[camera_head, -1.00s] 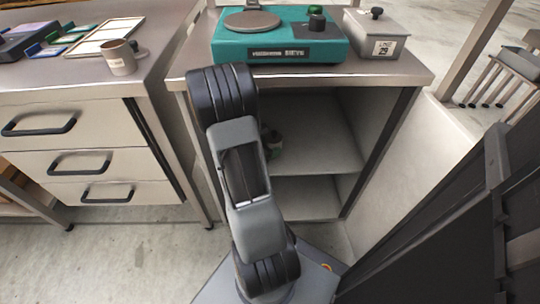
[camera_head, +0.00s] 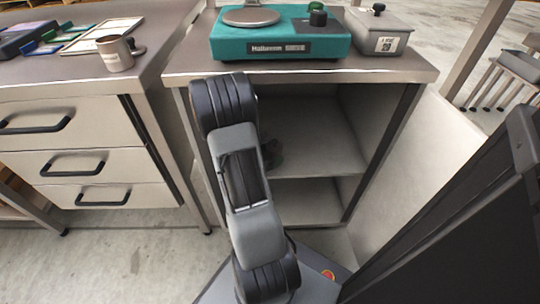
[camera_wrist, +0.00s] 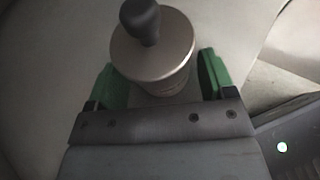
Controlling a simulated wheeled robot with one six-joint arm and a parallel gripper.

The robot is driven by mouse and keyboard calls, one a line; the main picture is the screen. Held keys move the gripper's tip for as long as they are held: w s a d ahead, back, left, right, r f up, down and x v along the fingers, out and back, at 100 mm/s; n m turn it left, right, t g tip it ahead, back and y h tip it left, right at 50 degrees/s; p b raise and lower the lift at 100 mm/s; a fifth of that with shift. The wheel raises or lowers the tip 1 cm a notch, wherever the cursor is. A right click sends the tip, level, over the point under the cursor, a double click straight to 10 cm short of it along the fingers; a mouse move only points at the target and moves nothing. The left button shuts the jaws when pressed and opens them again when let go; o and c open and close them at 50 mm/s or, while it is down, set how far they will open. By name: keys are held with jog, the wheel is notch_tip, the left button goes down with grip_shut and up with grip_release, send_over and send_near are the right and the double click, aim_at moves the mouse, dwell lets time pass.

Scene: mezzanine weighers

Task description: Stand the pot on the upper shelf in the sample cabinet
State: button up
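The pot (camera_wrist: 153,55) is a small metal cylinder with a wide lid and a black knob, seen from above in the wrist view. My gripper (camera_wrist: 163,75) has its two green fingers on either side of the pot's body. A narrow gap shows at the right finger; contact at the left is unclear. In the head view the sample cabinet (camera_head: 402,120) is open at the front, with an upper shelf (camera_head: 330,150) and a lower one. My gripper (camera_head: 272,152) is a dark shape inside the upper compartment, mostly behind my arm. The pot cannot be made out there.
A teal scale (camera_head: 280,38) and a grey lidded box (camera_head: 378,32) stand on the cabinet top. A mug (camera_head: 115,53) is on the drawer bench (camera_head: 72,72) at left. The upper shelf's right part is free.

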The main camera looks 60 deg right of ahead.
jog(key=shift+o, duration=0.7)
jog(key=shift+r, duration=0.1)
jog(key=shift+a+r, duration=0.15)
jog(key=shift+r, duration=0.05)
jog(key=p+v, duration=0.5)
jog(key=v, duration=0.6)
jog(key=shift+w+a, duration=0.1)
jog(key=shift+a, duration=0.25)
jog(key=a+r+m+t+y, duration=0.3)
jog(key=a+r+m+y, duration=0.3)
jog(key=a, duration=0.6)
jog(key=a+r+m+t+y, duration=0.3)
jog(key=a+r+m+y, duration=0.3)
jog(key=a, duration=0.6)
jog(key=r+m, duration=0.1)
jog(key=m, duration=0.1)
jog(key=shift+a+r+m+t+y, duration=0.15)
jog(key=shift+r+m+t+y, duration=0.15)
jog(key=shift+t+y, duration=0.1)
